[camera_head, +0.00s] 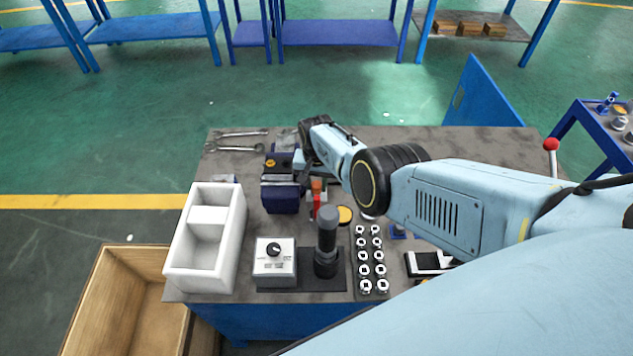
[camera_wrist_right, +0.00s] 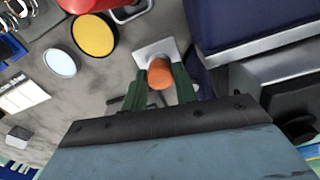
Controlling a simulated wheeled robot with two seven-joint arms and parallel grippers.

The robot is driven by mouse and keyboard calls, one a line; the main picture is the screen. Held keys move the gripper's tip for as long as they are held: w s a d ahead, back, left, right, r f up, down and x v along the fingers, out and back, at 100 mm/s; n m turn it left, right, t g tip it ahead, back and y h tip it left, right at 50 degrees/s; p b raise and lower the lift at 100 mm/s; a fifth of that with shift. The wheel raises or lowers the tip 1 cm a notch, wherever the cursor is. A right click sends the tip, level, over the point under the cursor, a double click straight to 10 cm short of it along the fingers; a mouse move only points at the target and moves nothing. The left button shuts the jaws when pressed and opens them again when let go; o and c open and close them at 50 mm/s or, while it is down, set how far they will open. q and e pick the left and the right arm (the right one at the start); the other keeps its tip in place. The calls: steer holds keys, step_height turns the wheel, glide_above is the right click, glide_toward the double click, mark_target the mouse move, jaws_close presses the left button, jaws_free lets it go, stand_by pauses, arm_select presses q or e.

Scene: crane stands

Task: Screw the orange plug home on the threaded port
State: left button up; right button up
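The orange plug (camera_wrist_right: 159,75) shows in the right wrist view, in front of a pale square plate (camera_wrist_right: 150,48). My right gripper (camera_wrist_right: 160,82) has its dark green fingers close along both sides of the plug, with no clear gap, and looks shut on it. In the head view the plug (camera_head: 317,185) is a small orange patch just right of the blue vise, partly hidden by my right gripper (camera_head: 309,180). The threaded port cannot be made out; the plug and fingers cover that spot. How far the plug sits on it cannot be told. My left gripper is not in view.
The blue vise (camera_head: 281,200) stands close beside the gripper. A red item (camera_head: 318,207) and a yellow disc (camera_head: 344,215) lie nearby. A dark upright cylinder (camera_head: 326,245), a dial box (camera_head: 274,262), several sockets (camera_head: 370,262) and a white bin (camera_head: 184,253) occupy the near bench.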

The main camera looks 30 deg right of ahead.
jaws_close()
steer(key=m, duration=0.5)
steer(key=shift+m, duration=0.5)
steer(key=m, duration=0.4)
steer(key=shift+m, duration=0.9)
steer(key=o, duration=0.8)
jaws_free()
